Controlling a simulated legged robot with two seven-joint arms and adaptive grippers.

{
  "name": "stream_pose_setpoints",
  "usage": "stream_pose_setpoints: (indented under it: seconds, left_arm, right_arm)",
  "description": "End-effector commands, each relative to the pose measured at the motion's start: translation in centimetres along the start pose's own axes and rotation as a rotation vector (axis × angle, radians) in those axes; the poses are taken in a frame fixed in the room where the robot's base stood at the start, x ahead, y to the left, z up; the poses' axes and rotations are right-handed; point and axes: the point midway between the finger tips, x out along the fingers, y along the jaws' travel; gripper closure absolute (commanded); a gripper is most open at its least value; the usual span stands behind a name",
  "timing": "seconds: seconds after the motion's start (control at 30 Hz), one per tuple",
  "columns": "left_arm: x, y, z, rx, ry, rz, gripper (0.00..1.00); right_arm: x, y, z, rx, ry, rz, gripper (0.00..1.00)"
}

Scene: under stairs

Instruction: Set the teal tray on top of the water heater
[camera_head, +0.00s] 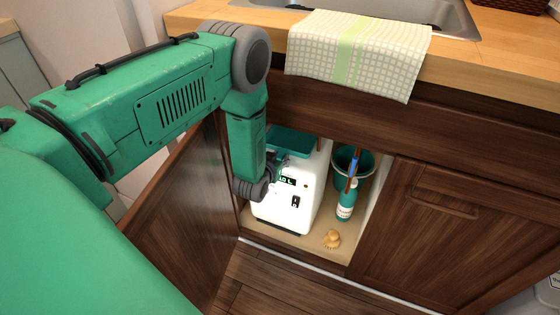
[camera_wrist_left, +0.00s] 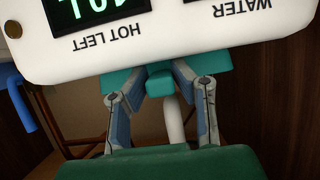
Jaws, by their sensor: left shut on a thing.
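The white water heater (camera_head: 288,208) stands inside the open cabinet, with a small lit display on its front. In the left wrist view it fills the top, upside down (camera_wrist_left: 170,45). The teal tray (camera_head: 292,139) is level at the heater's top; the arm partly hides it. Its teal edge shows in the left wrist view (camera_wrist_left: 158,86), beside the heater's top edge. My left gripper (camera_head: 281,159) is shut on the tray, its two grey fingers (camera_wrist_left: 155,82) holding the edge. I cannot tell whether the tray touches the heater. My right gripper is out of view.
The open door (camera_head: 185,215) borders the left. The counter edge with a checked towel (camera_head: 360,50) overhangs above; the right door (camera_head: 450,220) is closed.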

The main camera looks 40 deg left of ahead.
Motion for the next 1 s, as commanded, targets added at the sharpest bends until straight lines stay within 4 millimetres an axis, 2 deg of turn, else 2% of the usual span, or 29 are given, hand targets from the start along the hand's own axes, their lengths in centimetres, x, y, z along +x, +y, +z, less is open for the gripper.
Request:
stream_pose_setpoints:
  seconds: [0.07, 0.1, 0.13, 0.17, 0.53, 0.63, 0.77, 1.0]
  left_arm:
    - [-0.1, 0.0, 0.0, 0.000, -0.003, -0.001, 1.00]
    - [-0.2, 0.0, 0.0, 0.000, -0.005, -0.001, 0.72]
    - [-0.2, 0.0, 0.0, 0.000, -0.005, -0.001, 0.62]
    - [-0.2, 0.0, 0.0, 0.000, -0.005, -0.001, 0.58]
    - [-0.3, 0.0, 0.0, 0.000, -0.004, -0.001, 0.58]
    - [-1.0, 0.0, -0.1, 0.000, -0.006, -0.001, 0.58]
    - [-3.2, 0.0, -0.2, 0.001, -0.008, -0.001, 0.58]
    - [-8.4, 0.0, -0.3, 0.001, -0.008, -0.001, 0.58]
  right_arm:
    - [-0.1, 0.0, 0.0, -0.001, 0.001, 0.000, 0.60]
    - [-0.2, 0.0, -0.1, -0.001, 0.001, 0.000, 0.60]
    - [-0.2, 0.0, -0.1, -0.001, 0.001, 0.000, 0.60]
    - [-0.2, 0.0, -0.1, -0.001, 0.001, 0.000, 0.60]
    - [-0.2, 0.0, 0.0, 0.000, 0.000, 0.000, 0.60]
    - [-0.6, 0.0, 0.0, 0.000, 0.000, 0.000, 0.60]
    - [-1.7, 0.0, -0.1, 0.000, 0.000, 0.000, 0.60]
    - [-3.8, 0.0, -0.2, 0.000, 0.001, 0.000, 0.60]
